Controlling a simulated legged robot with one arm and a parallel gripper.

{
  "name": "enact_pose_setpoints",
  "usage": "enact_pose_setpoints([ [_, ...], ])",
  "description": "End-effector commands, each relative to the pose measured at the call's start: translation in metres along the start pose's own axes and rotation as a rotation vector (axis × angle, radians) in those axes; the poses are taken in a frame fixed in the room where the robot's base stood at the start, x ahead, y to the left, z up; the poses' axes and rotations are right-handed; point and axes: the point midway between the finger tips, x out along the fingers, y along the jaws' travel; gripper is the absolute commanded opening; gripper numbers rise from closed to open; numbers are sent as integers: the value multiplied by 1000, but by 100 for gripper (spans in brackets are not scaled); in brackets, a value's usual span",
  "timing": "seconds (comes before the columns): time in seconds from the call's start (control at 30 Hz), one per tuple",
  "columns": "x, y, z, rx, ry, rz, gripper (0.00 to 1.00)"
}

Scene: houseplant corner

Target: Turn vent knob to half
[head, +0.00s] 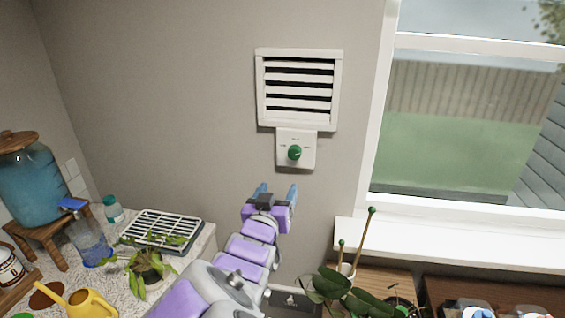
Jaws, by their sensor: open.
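The vent knob (295,153) is a small green knob on a white plate (310,158) on the wall. Faint marks ring its upper side, too small to read, and I cannot tell its exact setting. The white slatted vent (298,88) is right above the plate, with dark gaps between its slats. My gripper (277,190) is in front of the wall, below and slightly left of the knob in the picture. Its two blue fingers point up and are apart, with nothing between them.
A window (460,120) with a white sill (450,248) is at right. Below it are potted plants (345,292) and upright sticks. At left, a counter holds a drying rack (160,231), a water dispenser (32,185), a yellow watering can (88,303) and a small plant (148,268). The wall around the knob is clear.

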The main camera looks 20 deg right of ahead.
Motion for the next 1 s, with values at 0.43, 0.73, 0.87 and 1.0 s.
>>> enact_pose_setpoints([
  [0.43,29,1,-4,-5,-1,5,68],
  [0.73,52,1,-4,-5,-2,4,68],
  [0.87,63,2,-3,0,2,5,68],
  [1.0,85,2,0,-2,2,6,68],
])
